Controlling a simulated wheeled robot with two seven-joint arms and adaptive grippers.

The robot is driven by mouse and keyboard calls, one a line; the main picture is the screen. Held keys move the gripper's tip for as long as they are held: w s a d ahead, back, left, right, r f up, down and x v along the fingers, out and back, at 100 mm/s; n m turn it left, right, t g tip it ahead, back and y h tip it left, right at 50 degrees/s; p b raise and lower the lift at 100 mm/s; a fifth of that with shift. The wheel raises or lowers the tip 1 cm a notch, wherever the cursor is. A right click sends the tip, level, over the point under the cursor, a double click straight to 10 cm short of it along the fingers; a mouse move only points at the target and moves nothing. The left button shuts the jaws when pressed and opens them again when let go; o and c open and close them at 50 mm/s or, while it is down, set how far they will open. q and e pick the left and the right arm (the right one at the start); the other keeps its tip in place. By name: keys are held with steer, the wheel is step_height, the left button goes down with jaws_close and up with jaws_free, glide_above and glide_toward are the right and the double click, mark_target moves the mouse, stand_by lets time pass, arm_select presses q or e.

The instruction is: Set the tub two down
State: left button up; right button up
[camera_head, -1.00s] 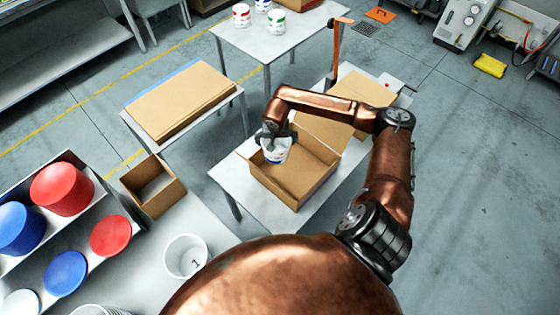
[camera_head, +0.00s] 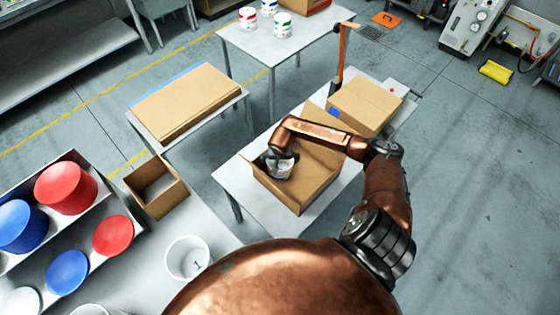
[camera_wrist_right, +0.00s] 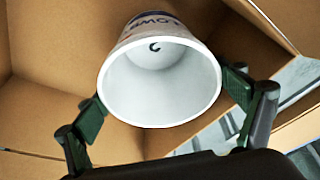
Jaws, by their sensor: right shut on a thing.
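My right gripper (camera_head: 277,156) is shut on a white tub (camera_head: 282,171) in the head view. The tub is inside the open cardboard carton (camera_head: 313,193), near its left corner. In the right wrist view my gripper's dark green fingers flank the tub (camera_wrist_right: 160,85), its open mouth towards the camera. It is empty, with a small dark mark on its inside bottom and dark lettering on its outside; I cannot read a number for certain. Whether its base touches the carton floor is hidden. My left gripper is not in view.
The carton stands on a white table (camera_head: 232,184) beside a closed carton (camera_head: 364,103). A white tub marked 1 (camera_head: 188,259) stands on the near bench. Red and blue round pieces (camera_head: 66,188) sit in a rack at left. Several labelled tubs (camera_head: 282,26) stand on the far table.

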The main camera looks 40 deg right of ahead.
steer(key=shift+f, duration=0.2)
steer(key=o, duration=0.8)
steer(key=shift+r, duration=0.1)
steer(key=shift+r, duration=0.2)
steer(key=v, duration=1.1)
steer(key=shift+r, duration=0.4)
steer(key=shift+s, duration=0.1)
